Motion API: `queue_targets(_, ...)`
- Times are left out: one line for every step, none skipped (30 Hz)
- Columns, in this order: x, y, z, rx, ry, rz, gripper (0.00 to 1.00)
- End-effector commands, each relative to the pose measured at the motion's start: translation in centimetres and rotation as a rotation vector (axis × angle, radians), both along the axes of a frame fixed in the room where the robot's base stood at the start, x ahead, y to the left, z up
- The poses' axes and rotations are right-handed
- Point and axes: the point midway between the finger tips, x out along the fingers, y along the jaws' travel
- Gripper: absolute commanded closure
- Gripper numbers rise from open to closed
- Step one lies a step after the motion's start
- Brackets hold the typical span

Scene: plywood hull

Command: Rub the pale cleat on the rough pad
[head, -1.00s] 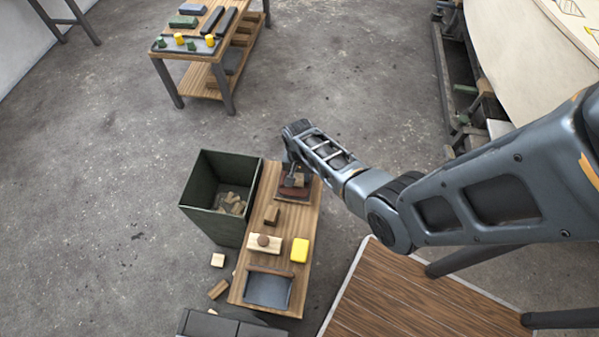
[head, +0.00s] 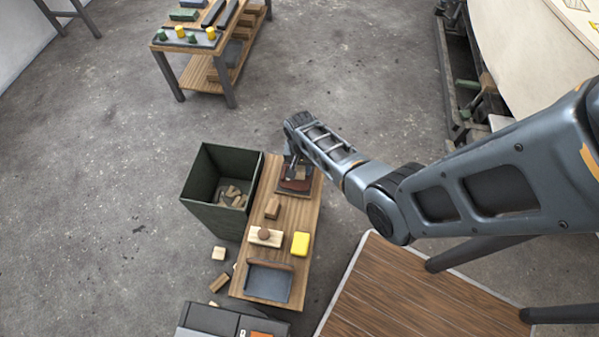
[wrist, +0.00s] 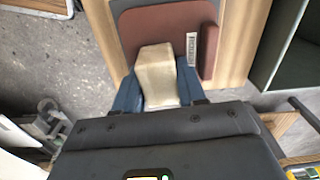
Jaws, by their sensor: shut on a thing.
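The pale cleat (wrist: 157,75) is a cream block held between the blue fingers of my gripper (wrist: 158,92) in the wrist view. My gripper is shut on it. The cleat is mostly hidden there.
The bench (head: 295,215) also holds a brown block (head: 272,208), a pale block with a round knob (head: 265,237), a yellow block (head: 300,244) and a dark tray (head: 268,283). A green bin (head: 212,215) with wood scraps stands to its left. Loose blocks lie on the floor.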

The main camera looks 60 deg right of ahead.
Motion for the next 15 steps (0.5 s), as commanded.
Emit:
queue_targets(0.0,-0.3,-0.2,0.000,0.001,-0.001,0.84)
queue_targets(0.1,-0.4,-0.1,0.000,0.001,-0.001,0.84)
queue_targets(0.1,-0.4,-0.1,0.000,0.001,-0.001,0.84)
queue_targets(0.1,-0.4,-0.1,0.000,0.001,0.000,0.84)
queue_targets(0.0,-0.3,0.0,0.000,0.001,0.000,0.84)
queue_targets(0.0,-0.2,0.0,0.001,0.001,0.000,0.84)
queue_targets(0.0,-0.1,0.1,0.001,0.001,0.001,0.84)
queue_targets(-0.1,0.0,0.1,0.001,0.001,0.001,0.84)
queue_targets(-0.2,0.2,0.2,0.001,0.001,0.001,0.84)
queue_targets(-0.2,0.4,0.2,0.001,0.001,0.001,0.84)
queue_targets(-0.3,0.6,0.2,0.001,0.001,0.001,0.84)
queue_targets(-0.4,0.9,0.3,0.001,0.001,0.001,0.84)
queue_targets(-0.5,1.1,0.3,0.000,0.001,0.001,0.84)
queue_targets(-0.5,1.3,0.3,0.000,0.001,0.002,0.84)
queue_targets(-0.6,1.6,0.3,0.000,0.000,0.002,0.84)
